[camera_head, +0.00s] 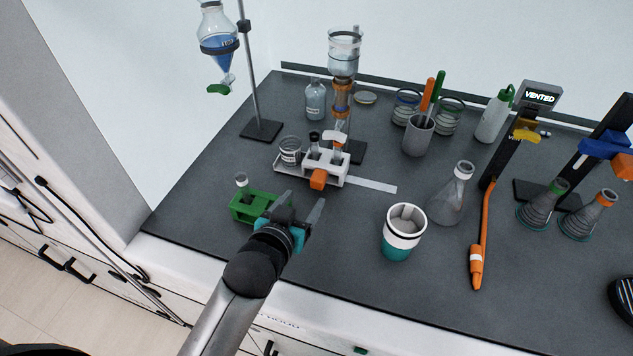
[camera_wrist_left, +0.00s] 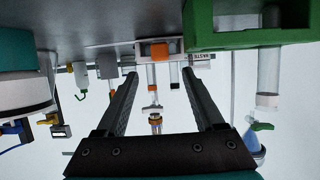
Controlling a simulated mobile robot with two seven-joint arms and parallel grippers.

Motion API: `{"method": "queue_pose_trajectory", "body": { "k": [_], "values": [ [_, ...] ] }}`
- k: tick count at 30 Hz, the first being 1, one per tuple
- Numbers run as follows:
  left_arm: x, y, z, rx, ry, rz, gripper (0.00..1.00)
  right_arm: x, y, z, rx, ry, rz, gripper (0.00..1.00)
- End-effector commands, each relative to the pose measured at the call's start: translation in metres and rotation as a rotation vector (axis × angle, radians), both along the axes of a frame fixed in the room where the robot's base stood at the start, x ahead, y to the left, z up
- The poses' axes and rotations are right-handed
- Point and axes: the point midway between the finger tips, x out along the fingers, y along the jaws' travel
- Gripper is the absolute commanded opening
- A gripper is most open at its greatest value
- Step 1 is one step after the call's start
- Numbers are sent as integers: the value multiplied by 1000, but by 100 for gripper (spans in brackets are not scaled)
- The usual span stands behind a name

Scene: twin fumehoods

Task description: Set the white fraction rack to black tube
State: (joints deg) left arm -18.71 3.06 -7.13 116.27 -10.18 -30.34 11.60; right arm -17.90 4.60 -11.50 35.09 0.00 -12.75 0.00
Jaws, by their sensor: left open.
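The white fraction rack (camera_head: 333,177) stands on a flat white rail (camera_head: 372,184), with an orange knob (camera_head: 318,180) on its front. It holds a black-topped tube (camera_head: 314,141) on the left and another tube (camera_head: 337,157) to its right. The glass column (camera_head: 341,100) with orange fittings rises behind the rack, its lower end close over the right-hand tube. My left gripper (camera_head: 303,203) is open and empty, in front of the knob and apart from it. In the left wrist view, the orange knob (camera_wrist_left: 160,46) shows beyond the open fingers (camera_wrist_left: 160,76). My right gripper is not in view.
A green rack (camera_head: 246,207) with a tube stands just left of my left gripper. A beaker (camera_head: 290,150) labelled waste stands left of the white rack. A white and teal cup (camera_head: 398,246) and a flask (camera_head: 451,194) stand to the right. Bench between gripper and cup is clear.

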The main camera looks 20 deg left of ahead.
Motion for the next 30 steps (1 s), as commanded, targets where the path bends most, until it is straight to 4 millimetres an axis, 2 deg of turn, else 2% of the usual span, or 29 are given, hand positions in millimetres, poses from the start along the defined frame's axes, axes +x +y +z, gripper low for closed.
{"method": "queue_pose_trajectory", "body": {
  "k": [7, 15, 21, 30],
  "values": [
    [40, -2, -17, 1, -1, -1, 70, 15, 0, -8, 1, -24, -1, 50],
    [76, -3, -33, 0, 0, -1, 70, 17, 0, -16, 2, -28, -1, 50],
    [89, -4, -37, -1, -1, -2, 70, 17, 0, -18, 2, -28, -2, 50],
    [91, -4, -38, 0, 1, -1, 70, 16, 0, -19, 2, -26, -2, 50]
  ]
}}
